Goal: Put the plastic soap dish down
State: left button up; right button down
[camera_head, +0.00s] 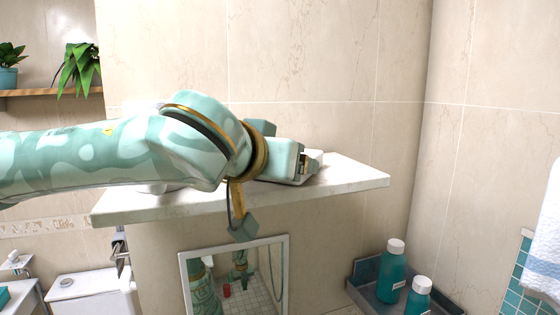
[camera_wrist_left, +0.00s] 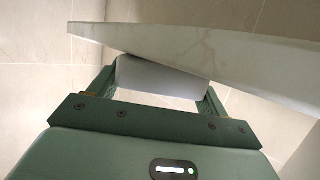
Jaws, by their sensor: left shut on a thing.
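My left gripper (camera_head: 308,164) reaches in from the left over a pale marble shelf (camera_head: 350,180). It is shut on the plastic soap dish, a plain whitish piece (camera_wrist_left: 160,76) between the two green fingers in the left wrist view. In the head view the dish is mostly hidden by the gripper. In the left wrist view the shelf slab (camera_wrist_left: 220,50) overlaps the top of the dish; I cannot tell whether the dish touches the shelf. My right gripper is not in view.
A whitish object (camera_head: 160,188) lies on the shelf, mostly hidden under my arm. The shelf's right end looks clear. A framed mirror (camera_head: 236,280) is below. Two teal bottles (camera_head: 393,272) stand in a grey tray (camera_head: 366,272) at lower right. A tiled wall (camera_head: 330,70) is behind.

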pick_arm(q)
jog(key=shift+s+d+f+b, duration=0.2)
jog(key=shift+s+d+b, duration=0.1)
jog(key=shift+s+d, duration=0.1)
jog(key=o, duration=1)
jog(key=shift+r, duration=0.1)
jog(key=shift+o, duration=0.5)
jog(key=shift+w, duration=0.1)
jog(key=shift+w+a, duration=0.15)
jog(key=shift+a, duration=0.1)
jog(key=shift+r+p, duration=0.35)
jog(key=b+v, duration=0.3)
jog(key=v, duration=0.9)
jog(key=shift+f, duration=0.2)
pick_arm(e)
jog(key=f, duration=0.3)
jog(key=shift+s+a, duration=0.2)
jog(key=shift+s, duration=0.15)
pick_arm(q)
jog(key=shift+d, duration=0.15)
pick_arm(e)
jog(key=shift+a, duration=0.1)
